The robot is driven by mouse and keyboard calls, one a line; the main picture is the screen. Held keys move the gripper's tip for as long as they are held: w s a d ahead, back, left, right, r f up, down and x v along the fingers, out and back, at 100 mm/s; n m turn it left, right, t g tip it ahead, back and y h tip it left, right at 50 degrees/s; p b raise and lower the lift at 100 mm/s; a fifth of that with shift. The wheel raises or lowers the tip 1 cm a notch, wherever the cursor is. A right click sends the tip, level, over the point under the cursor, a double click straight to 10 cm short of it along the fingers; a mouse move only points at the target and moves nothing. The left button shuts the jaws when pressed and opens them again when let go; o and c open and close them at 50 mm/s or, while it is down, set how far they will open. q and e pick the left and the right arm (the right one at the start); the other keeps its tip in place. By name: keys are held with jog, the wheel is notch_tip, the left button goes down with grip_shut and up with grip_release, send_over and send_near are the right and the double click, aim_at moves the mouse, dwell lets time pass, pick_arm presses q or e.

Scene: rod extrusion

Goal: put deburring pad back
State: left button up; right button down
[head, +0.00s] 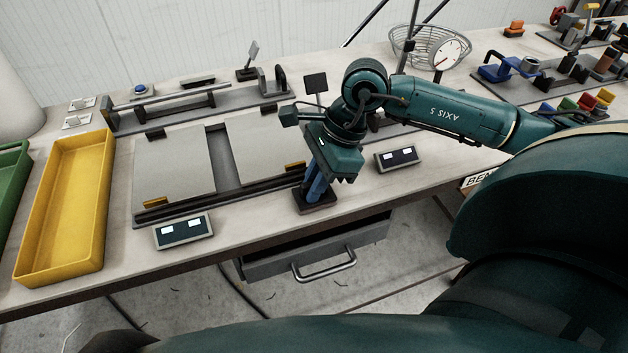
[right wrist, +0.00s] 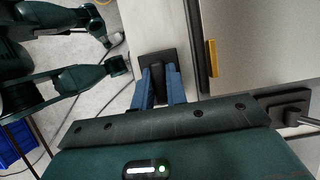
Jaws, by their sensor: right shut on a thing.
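My right gripper (head: 316,190) points down at the front edge of the bench, to the right of the grey plates. Its blue fingers are shut on a small dark piece, seen between them in the right wrist view (right wrist: 157,84); I take it to be the deburring pad. A flat black square base (head: 317,207) lies on the bench right under the fingertips, and it also shows in the right wrist view (right wrist: 150,58). I cannot tell whether the pad touches this base. The fingers hide much of the pad. My left gripper cannot be made out.
A fixture with pale grey plates (head: 172,165) stands left of the gripper. Small display boxes (head: 183,231) (head: 397,158) sit near the front edge. A yellow tray (head: 36,238) is at left. A grey drawer (head: 290,255) stands out below the bench. A wire basket (head: 408,50) is behind my arm.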

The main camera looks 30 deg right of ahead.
jog(key=shift+f, duration=0.25)
jog(key=c, duration=1.4)
grip_release()
jog(key=shift+r, duration=0.15)
jog(key=shift+c, duration=0.2)
pick_arm(q)
jog(key=shift+w+d+r, duration=0.1)
jog(key=shift+r, duration=0.05)
pick_arm(e)
jog(key=shift+o, duration=0.2)
jog(key=shift+r, duration=0.2)
jog(key=shift+d+r, duration=0.2)
jog(key=shift+r, duration=0.1)
pick_arm(q)
jog(key=shift+d, duration=0.1)
pick_arm(e)
jog(key=v, duration=1.1)
jog(key=shift+r, duration=0.15)
